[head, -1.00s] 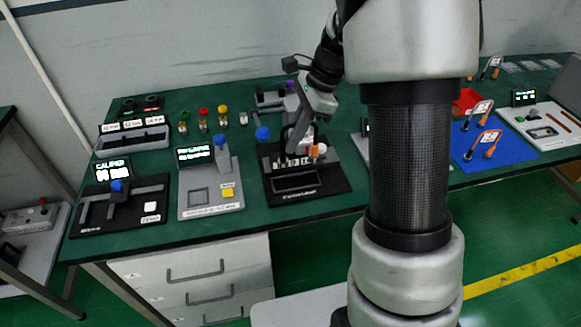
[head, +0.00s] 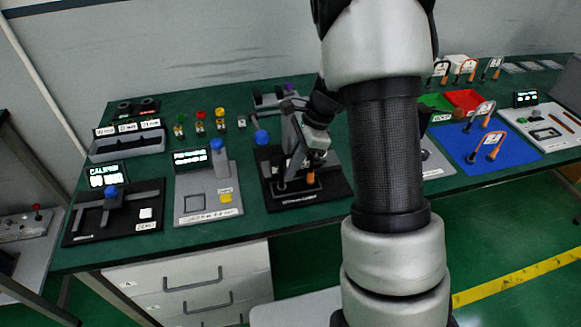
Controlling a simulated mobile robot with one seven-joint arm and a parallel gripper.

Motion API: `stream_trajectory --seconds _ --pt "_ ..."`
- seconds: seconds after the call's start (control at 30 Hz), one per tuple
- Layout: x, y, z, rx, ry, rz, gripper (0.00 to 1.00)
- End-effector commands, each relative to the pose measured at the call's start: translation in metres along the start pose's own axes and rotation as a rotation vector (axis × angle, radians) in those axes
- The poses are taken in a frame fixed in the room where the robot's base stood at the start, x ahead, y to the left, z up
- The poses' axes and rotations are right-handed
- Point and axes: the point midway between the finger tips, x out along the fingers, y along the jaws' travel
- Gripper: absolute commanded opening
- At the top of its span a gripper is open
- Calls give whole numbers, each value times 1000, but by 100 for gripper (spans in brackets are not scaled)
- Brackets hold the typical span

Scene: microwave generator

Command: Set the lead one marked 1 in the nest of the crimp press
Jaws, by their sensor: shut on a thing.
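The crimp press (head: 334,188) has a black base and a lever with a blue knob (head: 262,137); it stands at the front middle of the green bench in the head view. My gripper (head: 314,152) is over the press, shut on a lead (head: 311,178). The lead shows a white tag and an orange end hanging down, close above the front of the press. The tag's number is too small to read. My gripper hides part of the press and its nest, so I cannot tell whether the lead touches it.
A blue mat (head: 462,155) at right holds other tagged leads (head: 480,112). More leads stand behind red and green trays (head: 464,99). A grey fixture with a yellow button (head: 225,197) and a caliper station (head: 112,212) are at left. My arm hides the bench right of the press.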

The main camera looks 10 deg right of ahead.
Motion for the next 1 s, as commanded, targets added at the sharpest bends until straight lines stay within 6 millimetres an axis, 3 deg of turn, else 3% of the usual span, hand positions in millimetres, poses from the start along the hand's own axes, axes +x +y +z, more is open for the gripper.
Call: stream_trajectory --seconds 0.27,0.3,0.37,0.67,0.83,1.0 --pt "3 0 -1 0 0 0 0" --pt "2 0 -1 0 0 0 14" --pt "2 0 -1 0 0 0 25" --pt "1 0 0 0 0 0 26" --pt "-14 -1 1 -1 0 -2 26" --pt "-50 -1 1 -1 1 -5 26"
